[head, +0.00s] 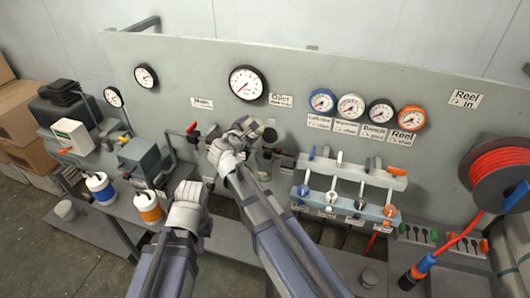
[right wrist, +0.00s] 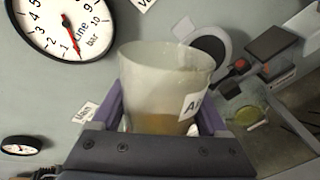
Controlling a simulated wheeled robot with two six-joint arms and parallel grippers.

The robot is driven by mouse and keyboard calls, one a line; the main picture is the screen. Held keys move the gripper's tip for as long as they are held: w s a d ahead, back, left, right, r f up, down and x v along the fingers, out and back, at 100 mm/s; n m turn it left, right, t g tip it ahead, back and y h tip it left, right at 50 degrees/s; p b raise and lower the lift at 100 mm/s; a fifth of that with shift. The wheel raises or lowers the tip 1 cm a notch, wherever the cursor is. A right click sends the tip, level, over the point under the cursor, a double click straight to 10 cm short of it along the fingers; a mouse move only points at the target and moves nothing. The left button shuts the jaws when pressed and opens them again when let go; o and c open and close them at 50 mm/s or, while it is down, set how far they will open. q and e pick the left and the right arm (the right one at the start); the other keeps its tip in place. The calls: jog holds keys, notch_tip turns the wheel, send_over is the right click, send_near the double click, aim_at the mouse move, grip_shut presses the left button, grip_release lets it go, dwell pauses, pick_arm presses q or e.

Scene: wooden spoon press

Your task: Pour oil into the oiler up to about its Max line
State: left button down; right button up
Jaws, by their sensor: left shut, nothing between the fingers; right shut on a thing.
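A translucent cup (right wrist: 165,80) with amber oil (right wrist: 160,123) in its lower part and a partly visible label stands between the purple fingers of my right gripper (right wrist: 162,108) in the right wrist view. The gripper is shut on it. My left gripper (head: 190,188) is shut and empty, lower and to the left.
A large gauge (head: 247,83) is on the panel above; it also shows in the right wrist view (right wrist: 62,27). A valve manifold (head: 345,200) is close on the right, with a hose reel (head: 497,172) beyond. Blue (head: 101,187) and orange (head: 148,207) banded containers are at left.

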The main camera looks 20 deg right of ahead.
jog(key=shift+r, duration=0.15)
jog(key=shift+f, duration=0.2)
jog(key=shift+m+y, duration=0.3)
jog(key=shift+f+m+y, duration=0.5)
jog(key=shift+m, duration=0.3)
jog(key=shift+a+f, duration=0.1)
jog(key=shift+a, duration=0.3)
dwell(0.4)
jog(key=shift+w+d+f+m+y+b, duration=0.1)
jog(key=shift+d+f+m+y+b, duration=0.05)
jog(key=shift+f+m+y+b, duration=0.55)
dwell(2.6)
jog(key=shift+r+p, duration=0.25)
jog(key=shift+p, duration=0.1)
